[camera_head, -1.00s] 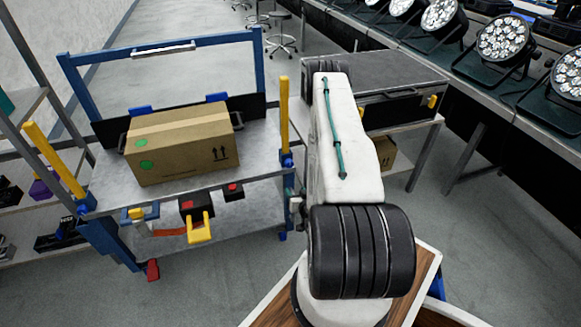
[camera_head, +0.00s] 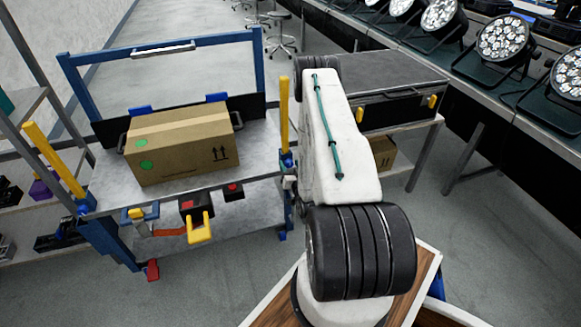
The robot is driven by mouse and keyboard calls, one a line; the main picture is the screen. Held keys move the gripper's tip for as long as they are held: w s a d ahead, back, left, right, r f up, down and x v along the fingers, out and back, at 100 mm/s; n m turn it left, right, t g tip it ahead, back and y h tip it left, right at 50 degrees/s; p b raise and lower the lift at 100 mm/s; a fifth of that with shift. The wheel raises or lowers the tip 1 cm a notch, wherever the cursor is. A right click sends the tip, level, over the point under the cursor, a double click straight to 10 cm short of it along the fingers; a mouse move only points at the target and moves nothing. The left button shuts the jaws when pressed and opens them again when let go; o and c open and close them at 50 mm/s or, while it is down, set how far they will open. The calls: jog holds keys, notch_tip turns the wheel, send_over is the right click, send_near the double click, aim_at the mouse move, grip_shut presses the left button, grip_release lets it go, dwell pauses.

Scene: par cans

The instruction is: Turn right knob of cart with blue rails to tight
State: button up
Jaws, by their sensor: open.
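The cart with blue rails (camera_head: 78,92) stands at left, with a grey deck and a yellow upright handle at each side. At the foot of the right yellow handle (camera_head: 284,110) is a blue fitting (camera_head: 286,160), which looks like the right knob; its setting cannot be read. My arm reaches forward just right of it. My gripper (camera_head: 289,183) shows only as a small grey part at the arm's left edge, close below the blue fitting. The rest is hidden behind my arm, so contact cannot be told. It is open.
A cardboard box (camera_head: 180,145) sits on the cart's deck. A black case (camera_head: 395,80) on a table stands right behind my arm. Stage lights (camera_head: 503,42) line the bench at right. Grey floor (camera_head: 490,235) is clear at right.

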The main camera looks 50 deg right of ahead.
jog(key=c, duration=1)
